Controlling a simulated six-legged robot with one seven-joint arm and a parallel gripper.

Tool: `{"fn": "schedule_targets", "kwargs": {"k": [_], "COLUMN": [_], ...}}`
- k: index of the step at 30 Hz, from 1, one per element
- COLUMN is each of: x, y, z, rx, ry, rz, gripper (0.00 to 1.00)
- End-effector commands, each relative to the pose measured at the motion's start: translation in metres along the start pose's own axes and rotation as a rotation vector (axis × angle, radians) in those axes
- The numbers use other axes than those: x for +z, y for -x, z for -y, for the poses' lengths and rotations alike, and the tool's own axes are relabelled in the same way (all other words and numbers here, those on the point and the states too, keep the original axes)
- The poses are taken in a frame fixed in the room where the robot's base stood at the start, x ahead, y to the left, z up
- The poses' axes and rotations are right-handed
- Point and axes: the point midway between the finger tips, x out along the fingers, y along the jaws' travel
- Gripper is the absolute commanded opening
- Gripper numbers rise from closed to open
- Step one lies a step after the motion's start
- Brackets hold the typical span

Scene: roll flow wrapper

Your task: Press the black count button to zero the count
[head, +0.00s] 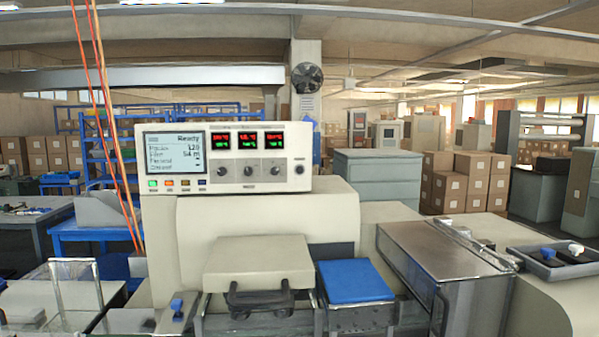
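The pale control panel (230,195) stands upright on top of the machine, left of centre. Its screen (176,154) shows "Ready" above several lines of small text, including what looks like 120. Under the screen is a row of small buttons: a green one (153,184), an orange one (169,184), a dark one (185,184) and a blue one (202,184). A small round black control (299,168) sits at the panel's right end. The labels are too small to read, so I cannot tell which black control is the count button. My gripper does not show.
Three red-green readouts (248,140) sit above three dark knobs (248,171). A beige cover (258,260) with a black handle, a blue pad (355,280) and a metal-topped box (440,255) lie below. Orange cables (108,100) hang left of the panel. Its front looks unobstructed.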

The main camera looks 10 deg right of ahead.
Motion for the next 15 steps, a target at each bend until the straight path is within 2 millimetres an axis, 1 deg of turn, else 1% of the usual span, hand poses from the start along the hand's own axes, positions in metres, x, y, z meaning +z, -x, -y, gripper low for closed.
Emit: {"fn": "schedule_targets", "kwargs": {"k": [1,3,5,6,15], "x": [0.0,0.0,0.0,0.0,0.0], "y": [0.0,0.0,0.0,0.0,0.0], "z": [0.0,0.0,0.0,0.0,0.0], "rx": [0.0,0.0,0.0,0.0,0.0], "ry": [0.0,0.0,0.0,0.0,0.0], "rz": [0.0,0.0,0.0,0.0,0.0], "gripper": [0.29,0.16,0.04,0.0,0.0]}}
